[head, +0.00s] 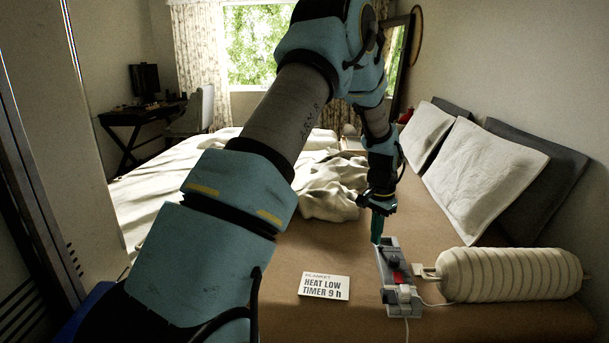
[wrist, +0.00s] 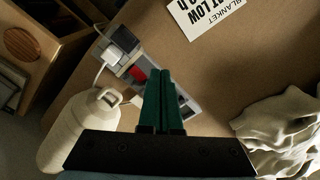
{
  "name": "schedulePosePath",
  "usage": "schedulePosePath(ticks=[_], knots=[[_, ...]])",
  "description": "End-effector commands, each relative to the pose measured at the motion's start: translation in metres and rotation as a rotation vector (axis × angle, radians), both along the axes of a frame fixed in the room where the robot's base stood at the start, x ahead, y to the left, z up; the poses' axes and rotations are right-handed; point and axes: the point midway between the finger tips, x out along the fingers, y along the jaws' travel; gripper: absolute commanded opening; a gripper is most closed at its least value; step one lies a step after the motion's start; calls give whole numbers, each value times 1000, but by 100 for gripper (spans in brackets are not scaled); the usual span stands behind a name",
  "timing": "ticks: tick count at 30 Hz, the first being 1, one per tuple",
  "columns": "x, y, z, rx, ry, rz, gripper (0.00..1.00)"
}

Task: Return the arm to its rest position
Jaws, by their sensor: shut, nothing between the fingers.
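My arm reaches across the head view over the bed. My gripper (head: 377,238) points down at the far end of a grey control strip (head: 390,262). In the wrist view my gripper (wrist: 164,75) shows two dark green fingers closed together with nothing between them. The fingers hide part of the strip (wrist: 190,98), which has a red part and a white plug at its other end. From these views I cannot tell whether the fingertips touch the strip.
A card reading "HEAT LOW TIMER 9 h" (head: 325,287) lies left of the strip. A ribbed cream roll (head: 512,274) lies to its right, with white cords nearby. Pillows (head: 484,175) rest along the right wall. A rumpled blanket (head: 325,185) lies behind my arm. A desk (head: 135,125) stands far left.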

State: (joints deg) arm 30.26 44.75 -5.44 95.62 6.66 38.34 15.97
Motion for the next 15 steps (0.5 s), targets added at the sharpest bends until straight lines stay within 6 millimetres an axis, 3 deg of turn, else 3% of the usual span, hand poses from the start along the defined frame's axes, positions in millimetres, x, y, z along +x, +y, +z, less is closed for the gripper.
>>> schedulePosePath(ticks=[1,3,9,12,15], knots=[[-2,33,25,-6,-11,72,0],[-11,72,47,-13,-22,170,0],[-61,179,99,-35,-54,455,0],[-95,223,115,-48,-69,595,0],[-129,255,125,-60,-81,711,0]])
